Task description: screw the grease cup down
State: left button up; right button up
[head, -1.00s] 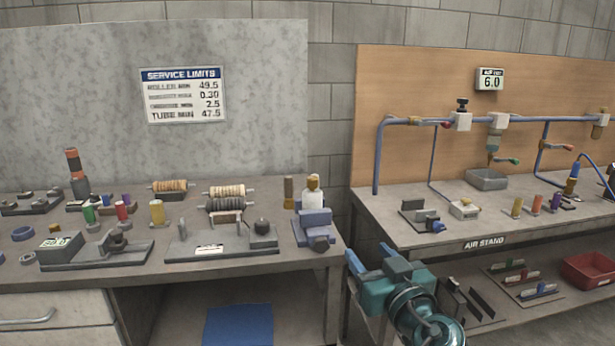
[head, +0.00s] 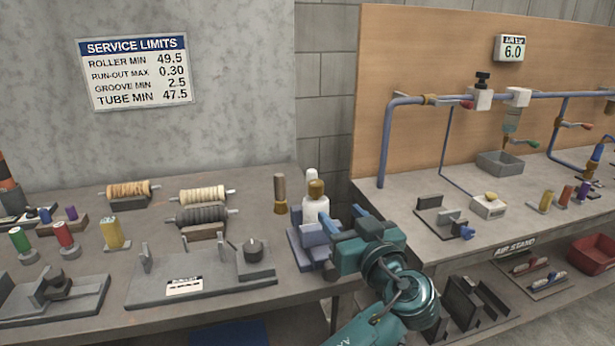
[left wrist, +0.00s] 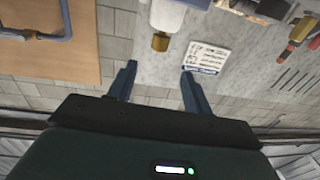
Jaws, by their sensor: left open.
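A brass cap, which looks like the grease cup (head: 316,188), sits on a white upright body (head: 318,211) on a blue-grey block (head: 300,248) at the bench's right end. The cap also shows in the left wrist view (left wrist: 160,42), upside down, just beyond the fingertips and centred between them. My left gripper (head: 343,224) is open and empty, just right of the white body, with its fingers towards it. The fingers also show open in the left wrist view (left wrist: 159,70). The block is partly hidden behind the gripper. My right gripper is not in view.
A brush-like tool with a brass end (head: 280,195) stands close left of the cup. A grey fixture (head: 200,280) and several spools lie further left. The air stand bench (head: 410,235) is to the right, across a gap.

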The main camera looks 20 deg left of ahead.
aim_at(319, 189)
pick_arm(q)
jog(key=p+x, duration=0.2)
jog(key=x, duration=1.1)
jog(key=shift+p, duration=0.4)
jog(key=c, duration=0.9)
